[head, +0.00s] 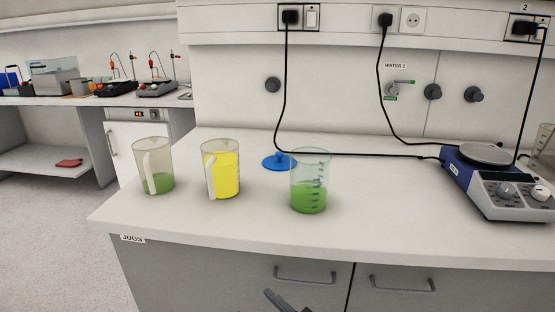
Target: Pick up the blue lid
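The blue lid (275,162) lies on the white bench top, with a small knob on top. Its right edge is partly behind a clear beaker (310,181) holding green liquid. A dark tip, apparently of my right gripper (278,300), shows at the bottom edge in front of the drawers, well below and apart from the lid. Its opening cannot be made out. My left gripper is not in view.
A jug of yellow liquid (221,170) and a jug with some green liquid (154,167) stand left of the lid. A black cable runs just behind the lid to a hotplate stirrer (496,180) at right. Bench between beaker and stirrer is clear.

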